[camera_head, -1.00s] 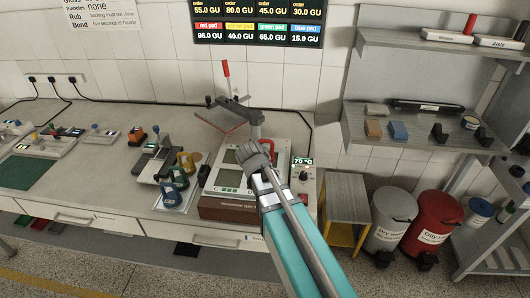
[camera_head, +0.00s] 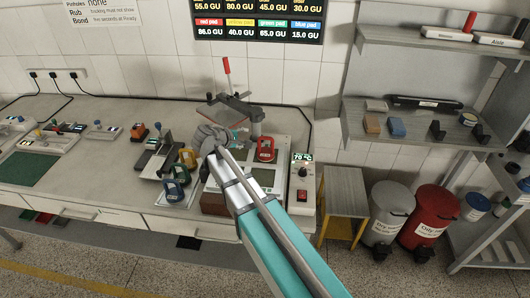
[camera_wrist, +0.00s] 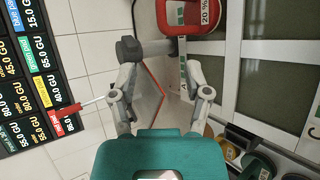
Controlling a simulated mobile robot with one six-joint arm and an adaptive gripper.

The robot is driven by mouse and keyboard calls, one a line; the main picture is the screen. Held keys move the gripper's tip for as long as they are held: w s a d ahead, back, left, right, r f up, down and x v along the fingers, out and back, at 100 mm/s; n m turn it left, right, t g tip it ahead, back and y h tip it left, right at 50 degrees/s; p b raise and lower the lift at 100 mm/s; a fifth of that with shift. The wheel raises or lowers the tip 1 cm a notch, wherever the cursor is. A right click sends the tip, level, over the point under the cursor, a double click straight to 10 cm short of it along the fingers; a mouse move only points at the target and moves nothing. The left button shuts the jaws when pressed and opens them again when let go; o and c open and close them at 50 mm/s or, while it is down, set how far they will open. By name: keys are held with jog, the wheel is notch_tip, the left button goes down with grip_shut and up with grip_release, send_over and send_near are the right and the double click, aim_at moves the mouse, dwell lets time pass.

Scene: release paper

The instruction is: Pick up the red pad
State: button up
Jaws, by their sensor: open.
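The red pad (camera_head: 265,149) stands upright at the right rear of the white press unit (camera_head: 281,176). It has a red frame with a pale label. In the wrist view a red block (camera_wrist: 190,17) with a "20 %" label, apparently this pad, is at the top edge, partly cut off. My gripper (camera_head: 209,138) is left of the red pad in the head view, above the unit and apart from the pad. In the wrist view my gripper (camera_wrist: 160,72) has its fingers spread with nothing held between them. The arm hides part of the unit.
A press arm with a tilted plate (camera_head: 235,108) and a red-tipped lever (camera_head: 227,68) rises behind my gripper. Blue (camera_head: 175,190), green and yellow pads stand at the left. A control box (camera_head: 302,185) stands right.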

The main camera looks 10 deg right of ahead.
aim_at(264, 138)
jog(key=b+x, duration=0.4)
jog(key=x, duration=0.3)
jog(key=shift+w+d+f, duration=0.1)
jog(key=shift+f, duration=0.15)
jog(key=shift+w+d+f, duration=0.2)
jog(key=shift+w+d, duration=0.1)
jog(key=shift+d, duration=0.15)
jog(key=shift+b+x, duration=1.6)
jog(key=shift+x, duration=1.05)
jog(key=shift+s+d, duration=0.15)
jog(key=shift+s, duration=0.05)
grip_shut()
